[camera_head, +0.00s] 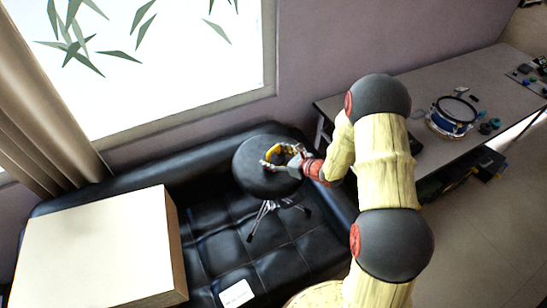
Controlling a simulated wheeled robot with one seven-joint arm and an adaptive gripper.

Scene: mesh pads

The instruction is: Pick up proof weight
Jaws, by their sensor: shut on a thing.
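My gripper (274,158) is over a round black seat (251,181) on a metal tripod stand, in the middle of the head view. It is shut on a small orange-yellow thing (273,153), which I take to be the proof weight. The fingers partly hide it, and its full shape is too small to make out. I cannot tell whether it touches the seat or is held just above it. My arm reaches in from the lower right.
A black leather sofa (215,240) surrounds the stool's stand. A large pale box (95,245) is at the left, and a small white item (236,293) lies on the sofa's front. A grey table (455,85) with a blue-rimmed round object (450,122) stands at the right.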

